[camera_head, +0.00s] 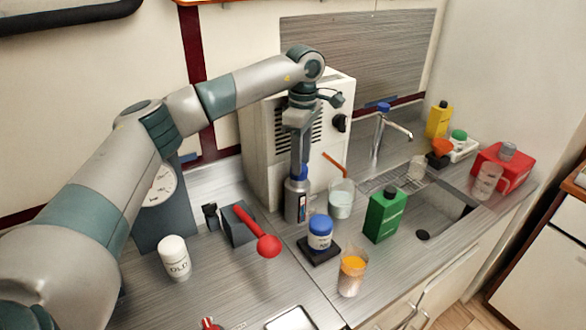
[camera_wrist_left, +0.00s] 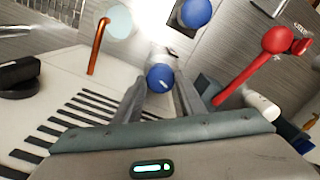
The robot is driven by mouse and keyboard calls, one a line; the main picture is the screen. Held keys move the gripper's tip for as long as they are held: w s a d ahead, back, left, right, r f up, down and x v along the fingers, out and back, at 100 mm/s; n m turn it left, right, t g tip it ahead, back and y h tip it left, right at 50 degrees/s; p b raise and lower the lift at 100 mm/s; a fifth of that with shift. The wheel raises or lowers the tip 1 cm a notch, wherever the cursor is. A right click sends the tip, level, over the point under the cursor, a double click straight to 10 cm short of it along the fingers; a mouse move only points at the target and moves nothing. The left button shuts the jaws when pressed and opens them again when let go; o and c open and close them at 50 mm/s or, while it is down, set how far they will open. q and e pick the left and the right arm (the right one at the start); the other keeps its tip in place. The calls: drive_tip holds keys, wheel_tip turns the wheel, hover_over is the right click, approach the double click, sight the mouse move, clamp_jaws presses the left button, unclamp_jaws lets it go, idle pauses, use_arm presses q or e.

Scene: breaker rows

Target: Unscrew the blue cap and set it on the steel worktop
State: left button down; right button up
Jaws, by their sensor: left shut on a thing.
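A grey bottle (camera_head: 297,203) with a dark label stands upright on the steel worktop (camera_head: 222,277). Its blue cap (camera_head: 302,171) is at the bottle's top. My left gripper (camera_head: 299,167) points down from above and is shut on this cap. In the left wrist view the blue cap (camera_wrist_left: 160,77) sits between the two fingertips, with part of the bottle behind it. I cannot tell whether the cap's thread is still engaged. My right gripper is not in view.
A blue-lidded jar (camera_head: 320,233) on a dark pad, a beaker (camera_head: 341,201), a green bottle (camera_head: 384,217) and an orange-filled glass (camera_head: 352,275) stand close by on the right. A red ball-ended lever (camera_head: 268,245) is at left.

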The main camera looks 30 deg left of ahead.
use_arm(q)
drive_tip(key=shift+w+a+r, duration=0.25)
drive_tip(key=shift+w+r, duration=0.25)
drive_tip(key=shift+r, duration=0.3)
drive_tip(key=shift+s+d+r+p, duration=0.1)
drive_tip(key=shift+s+r+p, duration=0.1)
drive_tip(key=shift+r+p, duration=0.1)
drive_tip(key=shift+w+d+f, duration=0.1)
drive_tip(key=shift+w+d, duration=0.1)
drive_tip(key=shift+f, duration=0.1)
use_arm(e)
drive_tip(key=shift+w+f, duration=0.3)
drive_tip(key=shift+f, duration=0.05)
use_arm(q)
drive_tip(key=c, duration=2.5)
unclamp_jaws()
drive_tip(key=shift+f, duration=0.1)
drive_tip(key=o, duration=0.5)
drive_tip(key=shift+c, duration=0.2)
drive_tip(key=shift+d, duration=0.1)
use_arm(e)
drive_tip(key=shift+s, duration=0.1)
